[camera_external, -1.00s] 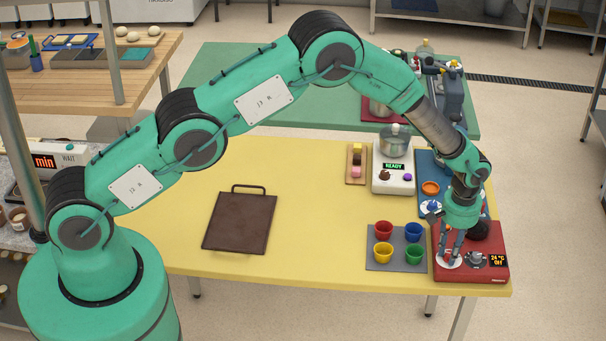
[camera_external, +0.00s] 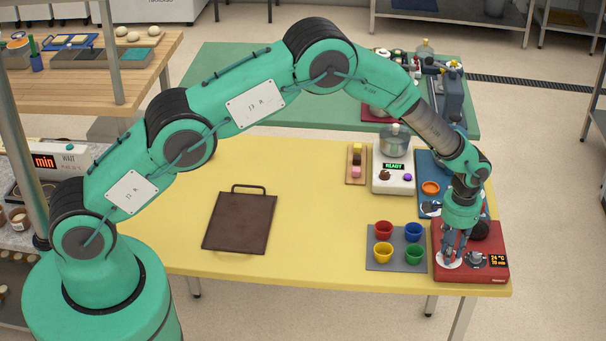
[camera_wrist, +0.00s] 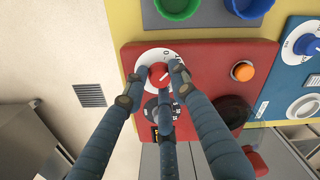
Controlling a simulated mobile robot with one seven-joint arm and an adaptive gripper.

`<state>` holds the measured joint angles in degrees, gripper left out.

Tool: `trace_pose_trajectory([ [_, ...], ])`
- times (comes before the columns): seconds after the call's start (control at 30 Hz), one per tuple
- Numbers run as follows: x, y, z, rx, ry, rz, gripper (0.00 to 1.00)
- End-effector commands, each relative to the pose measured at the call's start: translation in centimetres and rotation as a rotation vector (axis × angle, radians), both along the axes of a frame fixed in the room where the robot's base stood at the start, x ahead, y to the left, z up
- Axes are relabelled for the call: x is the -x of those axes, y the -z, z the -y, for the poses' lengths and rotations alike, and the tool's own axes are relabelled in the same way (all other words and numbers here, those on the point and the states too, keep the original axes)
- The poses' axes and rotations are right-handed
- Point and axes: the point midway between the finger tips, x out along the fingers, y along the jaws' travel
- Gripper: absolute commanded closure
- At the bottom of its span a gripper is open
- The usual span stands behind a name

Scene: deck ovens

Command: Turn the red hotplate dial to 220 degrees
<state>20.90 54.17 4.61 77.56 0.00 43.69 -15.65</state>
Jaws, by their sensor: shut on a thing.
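The red hotplate (camera_external: 490,273) sits at the table's right front corner and also shows in the wrist view (camera_wrist: 205,52). Its red dial (camera_wrist: 159,73) stands in a white scale ring (camera_wrist: 146,60); my fingers hide part of both. My gripper (camera_wrist: 160,80) points down, its fingers shut around the dial, and it also shows in the external view (camera_external: 451,254). The angle of the dial is too small to read. The hotplate display (camera_external: 498,261) shows 24 °C above a second line that I cannot read surely.
Coloured cups on a grey mat (camera_external: 374,263) stand just left of the hotplate. An orange button (camera_wrist: 243,72) and a dark round plate (camera_wrist: 231,108) are on the hotplate. A blue device (camera_wrist: 283,92) is close by.

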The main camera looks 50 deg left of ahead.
Motion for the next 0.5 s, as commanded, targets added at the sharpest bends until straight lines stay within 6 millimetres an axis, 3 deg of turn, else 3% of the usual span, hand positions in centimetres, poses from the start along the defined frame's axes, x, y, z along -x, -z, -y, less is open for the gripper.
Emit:
trace_pose_trajectory([
  [0.5, -0.03, 0.05, 0.01, 0.000, 0.489, 0.001, 1.00],
])
